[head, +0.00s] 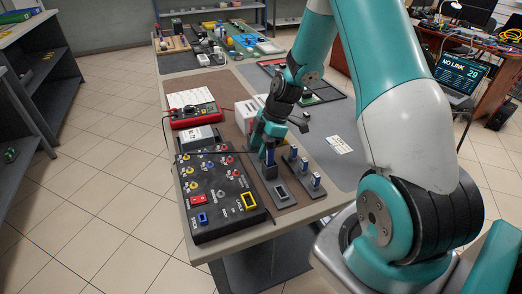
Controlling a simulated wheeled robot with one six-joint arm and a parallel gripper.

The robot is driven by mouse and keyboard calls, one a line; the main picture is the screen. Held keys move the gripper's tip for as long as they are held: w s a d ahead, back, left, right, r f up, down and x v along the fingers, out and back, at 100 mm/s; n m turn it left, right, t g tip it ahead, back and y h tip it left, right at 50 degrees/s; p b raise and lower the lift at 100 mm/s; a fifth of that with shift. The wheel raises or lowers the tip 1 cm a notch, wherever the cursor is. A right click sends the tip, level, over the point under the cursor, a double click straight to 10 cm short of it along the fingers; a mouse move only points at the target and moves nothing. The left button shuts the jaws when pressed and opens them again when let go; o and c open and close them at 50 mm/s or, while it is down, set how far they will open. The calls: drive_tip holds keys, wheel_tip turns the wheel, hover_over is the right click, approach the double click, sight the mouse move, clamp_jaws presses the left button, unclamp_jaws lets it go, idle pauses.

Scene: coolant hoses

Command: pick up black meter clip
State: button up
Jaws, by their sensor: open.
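My gripper (267,146) points down over the near part of the bench, above a small blue-and-black piece (270,160) standing on a dark block. The jaws are open, but their tips are small here, and I cannot tell whether they touch that piece. A thin black lead (225,152) runs across the bench toward my gripper. I cannot make out the black meter clip for certain; it may be hidden by the gripper.
A black panel (213,190) with coloured sockets and a yellow-framed switch sits left of my gripper. Several small blue-and-white upright pieces (304,164) stand to the right. A white box (247,113) is behind. A paper label (339,145) lies on the grey surface at right.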

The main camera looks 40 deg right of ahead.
sight(259, 146)
drive_tip(key=shift+x, duration=1.1)
clamp_jaws()
drive_tip(key=shift+r, duration=0.15)
wheel_tip(259, 146, up, 23)
drive_tip(key=p, duration=0.2)
